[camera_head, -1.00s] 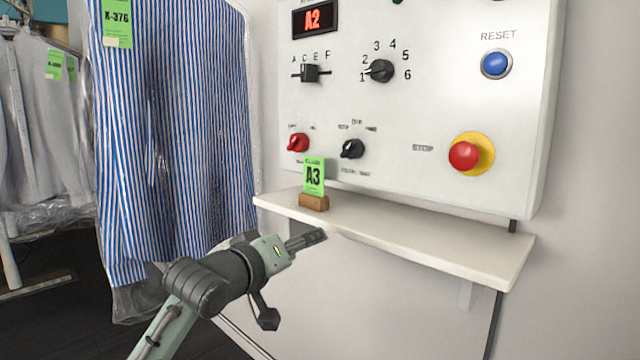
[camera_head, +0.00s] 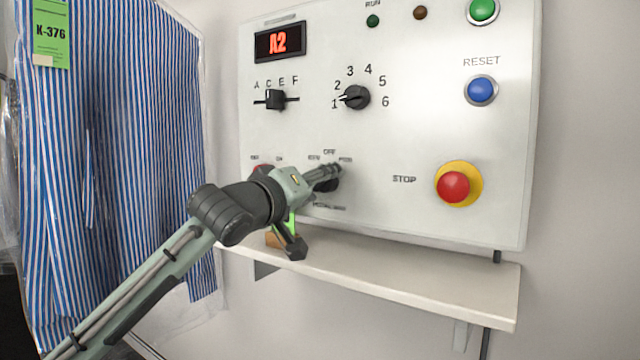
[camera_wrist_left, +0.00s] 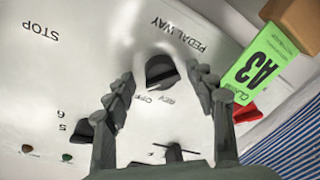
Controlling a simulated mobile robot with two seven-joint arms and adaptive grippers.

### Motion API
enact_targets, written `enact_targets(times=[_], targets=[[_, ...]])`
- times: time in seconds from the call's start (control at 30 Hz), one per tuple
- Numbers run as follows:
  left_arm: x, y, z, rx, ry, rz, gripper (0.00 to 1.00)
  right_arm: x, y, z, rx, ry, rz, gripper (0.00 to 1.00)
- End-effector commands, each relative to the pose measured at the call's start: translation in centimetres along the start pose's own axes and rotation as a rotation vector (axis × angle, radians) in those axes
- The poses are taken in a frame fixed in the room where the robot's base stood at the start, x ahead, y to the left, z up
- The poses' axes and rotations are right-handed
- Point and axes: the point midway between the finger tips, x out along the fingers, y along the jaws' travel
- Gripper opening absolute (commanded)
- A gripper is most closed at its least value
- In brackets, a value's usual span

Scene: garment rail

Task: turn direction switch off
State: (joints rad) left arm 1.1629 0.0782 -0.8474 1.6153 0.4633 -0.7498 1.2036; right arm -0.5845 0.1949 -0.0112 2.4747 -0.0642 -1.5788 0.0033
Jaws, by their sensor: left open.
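The direction switch is a black rotary knob (camera_head: 328,184) low on the white control panel, with REV, OFF and another label above it. My left gripper (camera_head: 325,174) is in front of it and hides most of it in the head view. In the left wrist view the knob (camera_wrist_left: 160,72) lies between the two spread fingers of my left gripper (camera_wrist_left: 162,90). The fingers are open; I cannot tell whether they touch the knob. The knob's exact pointing is hard to read. My right gripper is not in view.
A green A3 tag (camera_wrist_left: 260,65) on a wooden block stands on the shelf (camera_head: 430,270) beside my left gripper. A red switch (camera_head: 260,169) is left of the knob. The red stop button (camera_head: 453,187) is to the right. Striped shirts (camera_head: 110,150) hang at left.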

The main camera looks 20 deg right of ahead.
Motion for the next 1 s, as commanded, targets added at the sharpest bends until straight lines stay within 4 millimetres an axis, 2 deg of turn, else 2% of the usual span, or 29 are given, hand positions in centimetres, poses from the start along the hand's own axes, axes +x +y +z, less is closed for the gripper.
enact_targets(times=[0.1, 0.37, 0.73, 0.97, 1.0], targets=[[0.62, 0.04, -0.06, 0.001, 0.001, 0.001, 0.56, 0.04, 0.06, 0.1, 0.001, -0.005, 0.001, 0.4], [0.71, -0.02, -0.03, 0.002, 0.001, 0.0, 0.54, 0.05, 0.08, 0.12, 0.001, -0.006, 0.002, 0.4], [0.69, 0.02, -0.03, 0.002, 0.001, 0.001, 0.09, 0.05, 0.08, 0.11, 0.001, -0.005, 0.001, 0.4], [0.69, 0.17, -0.11, -0.019, -0.001, 0.001, 0.07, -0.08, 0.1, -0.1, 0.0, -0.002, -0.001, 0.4], [0.69, 0.21, -0.1, -0.031, -0.002, 0.0, 0.07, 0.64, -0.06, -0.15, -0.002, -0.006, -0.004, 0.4]])
